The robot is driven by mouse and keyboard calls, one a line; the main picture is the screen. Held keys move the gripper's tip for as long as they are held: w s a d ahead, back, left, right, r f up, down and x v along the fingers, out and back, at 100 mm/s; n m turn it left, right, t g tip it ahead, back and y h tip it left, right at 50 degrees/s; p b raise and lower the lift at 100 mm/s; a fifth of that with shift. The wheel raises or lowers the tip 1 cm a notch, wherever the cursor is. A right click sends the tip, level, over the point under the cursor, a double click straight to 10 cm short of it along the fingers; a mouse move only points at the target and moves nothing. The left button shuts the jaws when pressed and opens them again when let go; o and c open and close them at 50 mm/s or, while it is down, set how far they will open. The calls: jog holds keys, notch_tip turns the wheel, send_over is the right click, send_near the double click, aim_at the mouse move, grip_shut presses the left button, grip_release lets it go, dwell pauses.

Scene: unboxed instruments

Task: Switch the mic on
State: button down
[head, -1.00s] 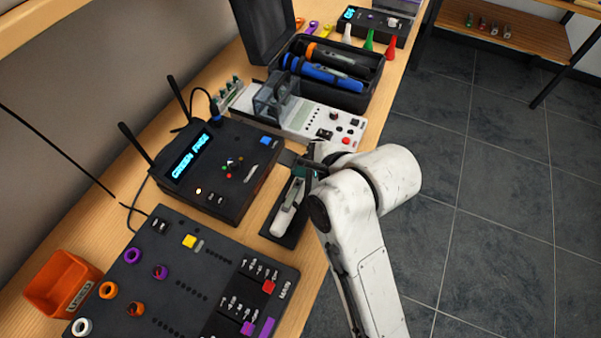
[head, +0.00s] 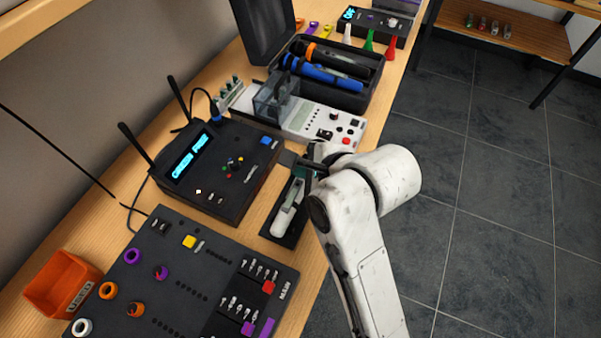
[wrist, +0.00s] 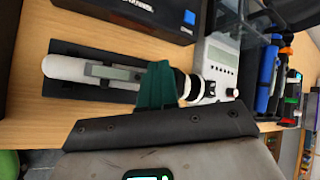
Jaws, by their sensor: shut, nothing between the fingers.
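A white handheld mic-like device (head: 287,212) lies in a black tray (head: 273,236) at the front edge of the bench. In the wrist view the white device (wrist: 75,70) lies lengthwise, with a grey panel on its side and dark and light bands at its right end. My gripper (head: 308,168) is just above the device's far end. Its green fingers (wrist: 157,80) are shut and empty, and cover part of the device beside the grey panel. I cannot tell whether they touch it. Two more mics, one blue-banded (head: 325,75) and one orange-ended (head: 335,60), lie in an open black case.
A black receiver (head: 220,190) with two antennas and a lit display stands left of the tray. A white panel (head: 318,120) with a clear cover is behind. A mixer (head: 185,270) and an orange bin (head: 62,285) are in front. Open floor lies right.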

jog(key=shift+f, duration=0.15)
dwell(0.5)
jog(key=shift+f+p, duration=0.3)
jog(key=shift+f, duration=0.15)
dwell(0.5)
jog(key=shift+r+p, duration=0.65)
jog(key=shift+p, duration=0.45)
notch_tip(320, 180, up, 4)
jog(key=p, duration=0.5)
jog(key=shift+s+a+r, duration=0.1)
jog(key=shift+r, duration=0.05)
jog(key=shift+a+r, duration=0.1)
jog(key=shift+r, duration=0.7)
